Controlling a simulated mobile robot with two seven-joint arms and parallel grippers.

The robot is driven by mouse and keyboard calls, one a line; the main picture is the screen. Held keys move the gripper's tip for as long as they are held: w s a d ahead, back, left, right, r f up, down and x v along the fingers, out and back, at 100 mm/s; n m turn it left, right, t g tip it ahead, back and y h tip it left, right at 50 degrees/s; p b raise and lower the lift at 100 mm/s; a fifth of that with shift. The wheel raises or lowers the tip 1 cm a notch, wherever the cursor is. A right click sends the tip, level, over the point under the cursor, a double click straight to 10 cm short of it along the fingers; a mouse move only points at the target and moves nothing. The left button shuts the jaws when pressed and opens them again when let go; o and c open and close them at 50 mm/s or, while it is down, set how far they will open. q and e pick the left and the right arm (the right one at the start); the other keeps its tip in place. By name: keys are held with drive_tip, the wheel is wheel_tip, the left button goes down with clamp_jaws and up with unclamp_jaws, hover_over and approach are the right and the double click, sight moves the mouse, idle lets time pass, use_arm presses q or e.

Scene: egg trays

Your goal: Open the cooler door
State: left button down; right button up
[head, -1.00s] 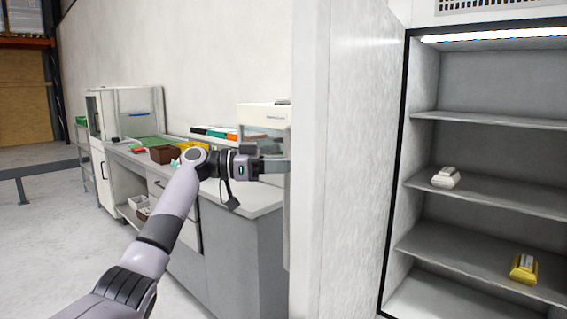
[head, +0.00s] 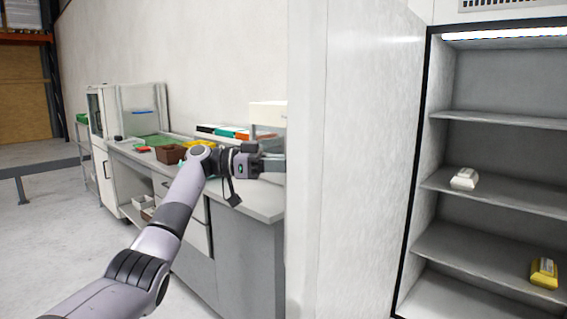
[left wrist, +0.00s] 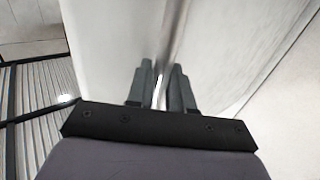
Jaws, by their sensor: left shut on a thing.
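My right gripper is out of view.
A white egg carton (head: 464,178) and a yellow carton (head: 544,273) sit on cooler shelves. A grey workbench (head: 250,260) with bins and boxes stands behind my left arm. Open floor (head: 60,240) lies at the left.

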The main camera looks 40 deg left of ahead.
use_arm(q)
drive_tip(key=shift+w+a+r, duration=0.15)
drive_tip(key=shift+r, duration=0.1)
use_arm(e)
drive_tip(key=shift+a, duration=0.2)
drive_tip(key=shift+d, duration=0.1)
use_arm(q)
drive_tip(key=c, duration=1.2)
unclamp_jaws()
drive_tip(key=shift+c, duration=0.2)
drive_tip(key=shift+o, duration=0.6)
drive_tip(key=shift+w+f, duration=0.15)
drive_tip(key=shift+w, duration=0.15)
drive_tip(key=b+v, duration=0.1)
drive_tip(key=v, duration=0.6)
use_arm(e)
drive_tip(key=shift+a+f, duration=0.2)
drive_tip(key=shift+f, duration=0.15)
use_arm(q)
drive_tip(key=shift+s, duration=0.1)
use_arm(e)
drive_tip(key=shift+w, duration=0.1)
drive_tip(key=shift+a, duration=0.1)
